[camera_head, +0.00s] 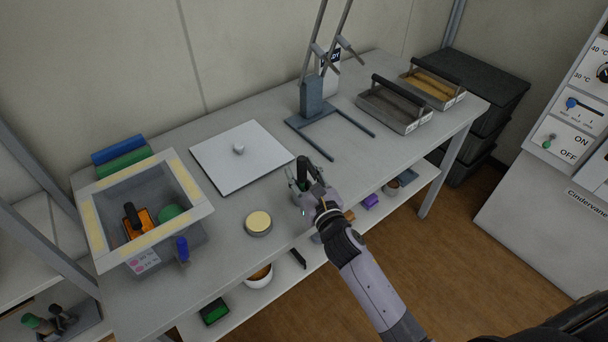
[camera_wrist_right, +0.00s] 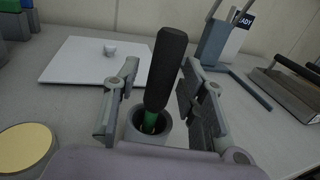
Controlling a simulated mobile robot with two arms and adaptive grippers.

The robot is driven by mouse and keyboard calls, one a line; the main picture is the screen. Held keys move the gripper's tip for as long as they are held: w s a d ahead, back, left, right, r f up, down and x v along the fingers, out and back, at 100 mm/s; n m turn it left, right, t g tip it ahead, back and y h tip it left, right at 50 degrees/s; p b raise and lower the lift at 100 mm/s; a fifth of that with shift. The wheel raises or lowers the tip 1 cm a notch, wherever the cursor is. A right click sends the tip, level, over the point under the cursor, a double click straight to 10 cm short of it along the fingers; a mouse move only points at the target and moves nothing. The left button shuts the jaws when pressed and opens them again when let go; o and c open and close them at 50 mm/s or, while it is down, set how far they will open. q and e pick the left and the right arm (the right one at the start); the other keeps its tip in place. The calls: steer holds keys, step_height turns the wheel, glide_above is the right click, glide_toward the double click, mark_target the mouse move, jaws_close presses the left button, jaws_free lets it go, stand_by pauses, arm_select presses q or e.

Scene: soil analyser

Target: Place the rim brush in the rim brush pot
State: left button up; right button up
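A brush with a thick black handle and a green lower part, which looks like the rim brush (camera_wrist_right: 165,70), stands slightly tilted in a round grey pot (camera_wrist_right: 133,122), which looks like the rim brush pot. Its lower end is hidden inside the pot. In the head view the black handle (camera_head: 302,168) rises near the table's front edge, and my gripper partly hides the pot. My right gripper (camera_head: 312,190) is around the handle. In the right wrist view its fingers (camera_wrist_right: 160,95) stand apart on either side, with gaps to the handle. My left gripper is out of view.
A round tin with a yellow top (camera_head: 258,223) and a white lidded plate (camera_head: 240,160) lie left of the pot. A grey open box (camera_head: 195,205) stands further left. A grey stand (camera_head: 311,100) and two handled trays (camera_head: 394,108) are behind, right.

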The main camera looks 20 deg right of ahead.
steer(key=shift+r, duration=0.15)
steer(key=s+d+b, duration=0.1)
steer(key=s, duration=1.1)
steer(key=shift+b, duration=0.4)
